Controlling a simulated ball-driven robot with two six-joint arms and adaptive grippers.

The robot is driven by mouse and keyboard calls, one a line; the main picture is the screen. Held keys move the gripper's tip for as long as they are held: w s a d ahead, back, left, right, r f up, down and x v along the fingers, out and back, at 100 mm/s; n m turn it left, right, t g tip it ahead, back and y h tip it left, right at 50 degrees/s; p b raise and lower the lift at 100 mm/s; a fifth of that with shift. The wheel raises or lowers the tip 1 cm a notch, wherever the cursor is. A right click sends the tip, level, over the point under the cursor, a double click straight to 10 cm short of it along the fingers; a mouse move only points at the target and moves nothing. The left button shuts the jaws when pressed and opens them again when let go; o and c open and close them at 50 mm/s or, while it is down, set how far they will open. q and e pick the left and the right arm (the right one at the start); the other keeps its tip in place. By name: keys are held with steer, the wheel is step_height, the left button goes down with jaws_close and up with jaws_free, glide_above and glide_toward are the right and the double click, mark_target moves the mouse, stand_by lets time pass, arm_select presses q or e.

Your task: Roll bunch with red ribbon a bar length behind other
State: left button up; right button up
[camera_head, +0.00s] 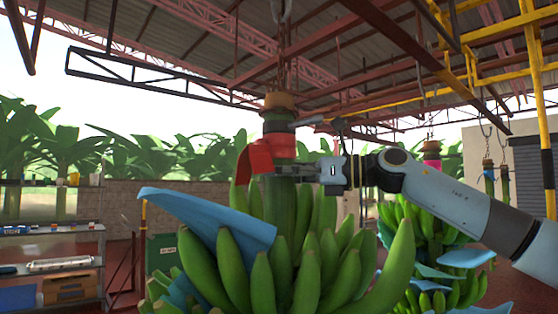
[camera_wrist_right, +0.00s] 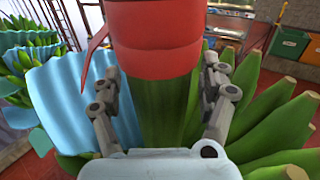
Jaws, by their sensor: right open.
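The bunch of green bananas with the red ribbon (camera_head: 268,154) hangs close in front of me in the head view, its thick green stem (camera_head: 281,210) upright. Blue sheets (camera_head: 210,220) lie among its fruit. My right gripper (camera_head: 292,172) reaches in from the right to the stem at ribbon height. In the right wrist view the open fingers (camera_wrist_right: 160,88) stand on either side of the stem, just below the red ribbon (camera_wrist_right: 155,45); I cannot tell whether they touch it. The other bunch (camera_head: 425,225), with a pink ribbon (camera_head: 432,154), hangs farther back at right, partly hidden by my right arm.
Yellow overhead rail (camera_head: 400,97) and red roof beams run above. More stems (camera_head: 489,175) hang at the far right. A shelf rack (camera_head: 50,255) stands at the left, with a green bin (camera_head: 160,252) near it. A low wall and banana plants lie behind.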

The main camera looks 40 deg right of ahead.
steer(key=shift+w+a, duration=0.2)
steer(key=shift+c, duration=0.3)
jaws_close()
